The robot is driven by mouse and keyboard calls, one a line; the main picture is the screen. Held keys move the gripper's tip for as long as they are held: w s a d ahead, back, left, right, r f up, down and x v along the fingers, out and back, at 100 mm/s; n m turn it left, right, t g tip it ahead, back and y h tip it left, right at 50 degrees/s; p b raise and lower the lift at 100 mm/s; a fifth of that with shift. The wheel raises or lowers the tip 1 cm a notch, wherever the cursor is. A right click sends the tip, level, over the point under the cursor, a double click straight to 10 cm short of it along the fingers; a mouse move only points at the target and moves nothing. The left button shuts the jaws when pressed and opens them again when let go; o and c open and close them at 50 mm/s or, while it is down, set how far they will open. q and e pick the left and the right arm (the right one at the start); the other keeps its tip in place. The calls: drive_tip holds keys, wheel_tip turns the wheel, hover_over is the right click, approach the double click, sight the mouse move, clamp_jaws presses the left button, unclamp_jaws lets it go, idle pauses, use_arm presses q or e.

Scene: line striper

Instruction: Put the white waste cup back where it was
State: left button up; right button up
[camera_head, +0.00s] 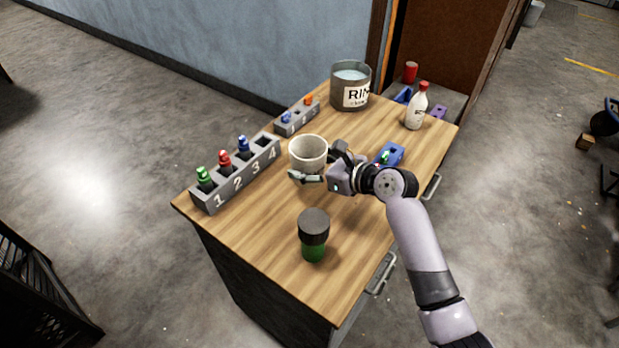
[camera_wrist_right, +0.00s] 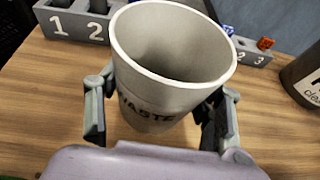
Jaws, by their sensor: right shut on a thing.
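The white waste cup (camera_head: 307,154) is over the middle of the wooden table, upright and open at the top. It fills the right wrist view (camera_wrist_right: 165,85), with "WASTE" printed on its side, and it looks empty. My right gripper (camera_head: 318,172) is shut on the cup, with a finger on each side of it. In the right wrist view the gripper (camera_wrist_right: 160,125) has the cup between its fingers. I cannot tell for sure whether the cup's base touches the table. My left gripper is not in view.
A numbered rack (camera_head: 236,176) with several colored bottles stands left of the cup, a smaller rack (camera_head: 297,117) behind. A rinse container (camera_head: 350,87), a white bottle (camera_head: 416,108), a blue holder (camera_head: 391,154) and a dark-lidded green jar (camera_head: 313,235) stand around. The table's front is mostly clear.

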drive_tip(key=shift+f+b, duration=0.3)
drive_tip(key=shift+f, duration=1.95)
drive_tip(key=shift+f, duration=0.15)
drive_tip(key=o, duration=1.9)
drive_tip(key=shift+r, duration=0.2)
drive_tip(key=v, duration=1.2)
drive_tip(key=shift+s, duration=0.1)
